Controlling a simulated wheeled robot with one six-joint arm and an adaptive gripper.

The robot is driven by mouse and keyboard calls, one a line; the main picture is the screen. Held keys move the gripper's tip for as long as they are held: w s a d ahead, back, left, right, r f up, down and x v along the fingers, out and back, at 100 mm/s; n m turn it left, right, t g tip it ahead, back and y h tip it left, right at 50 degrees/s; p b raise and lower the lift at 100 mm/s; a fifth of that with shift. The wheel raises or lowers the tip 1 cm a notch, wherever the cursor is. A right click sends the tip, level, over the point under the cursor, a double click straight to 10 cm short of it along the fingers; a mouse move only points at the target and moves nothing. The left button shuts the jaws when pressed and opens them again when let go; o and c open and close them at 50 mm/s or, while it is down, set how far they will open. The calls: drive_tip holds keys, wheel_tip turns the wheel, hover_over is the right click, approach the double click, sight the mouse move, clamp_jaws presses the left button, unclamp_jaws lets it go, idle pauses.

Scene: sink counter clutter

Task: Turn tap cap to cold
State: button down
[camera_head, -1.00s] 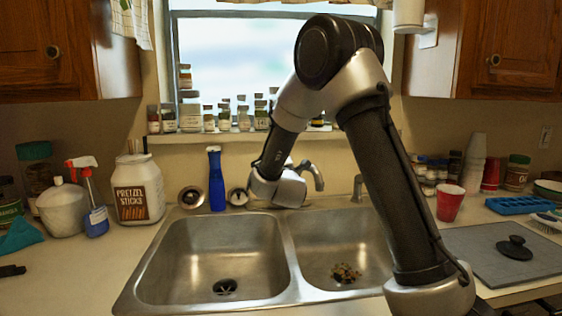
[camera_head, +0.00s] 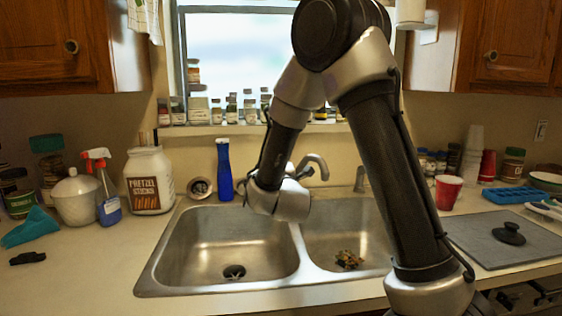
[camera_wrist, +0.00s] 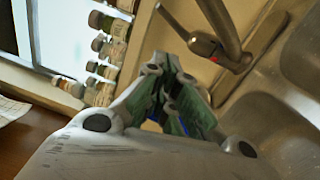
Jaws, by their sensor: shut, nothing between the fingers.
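The tap's curved spout (camera_head: 316,164) rises behind the sink in the head view, partly hidden by my arm. In the wrist view the metal tap (camera_wrist: 228,25) is at the upper right. Its cap (camera_wrist: 204,46) carries a red mark, and a thin lever points up and left from it. My gripper (camera_wrist: 165,62) is shut and empty, its fingers pointing up the picture, below and left of the cap. A gap shows between the fingers and the cap in the picture; the depth is unclear. In the head view my wrist hides the fingers and the cap.
A blue bottle (camera_head: 224,170) stands just left of my wrist. The double sink (camera_head: 218,243) lies below my arm. Spice jars (camera_head: 232,110) line the window sill. A pretzel jar (camera_head: 149,180) and spray bottle (camera_head: 106,190) stand left; a red cup (camera_head: 447,192) stands right.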

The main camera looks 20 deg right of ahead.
drive_tip(key=d+n+y, duration=0.5)
drive_tip(key=n+y, duration=0.1)
drive_tip(key=y, duration=0.2)
drive_tip(key=d+x, duration=0.2)
drive_tip(key=x, duration=0.8)
drive_tip(key=shift+w+d+r+g, duration=0.15)
drive_tip(key=shift+w+d+g, duration=0.2)
drive_tip(key=shift+w, duration=0.2)
drive_tip(key=shift+w+d, duration=0.15)
drive_tip(key=shift+d, duration=0.6)
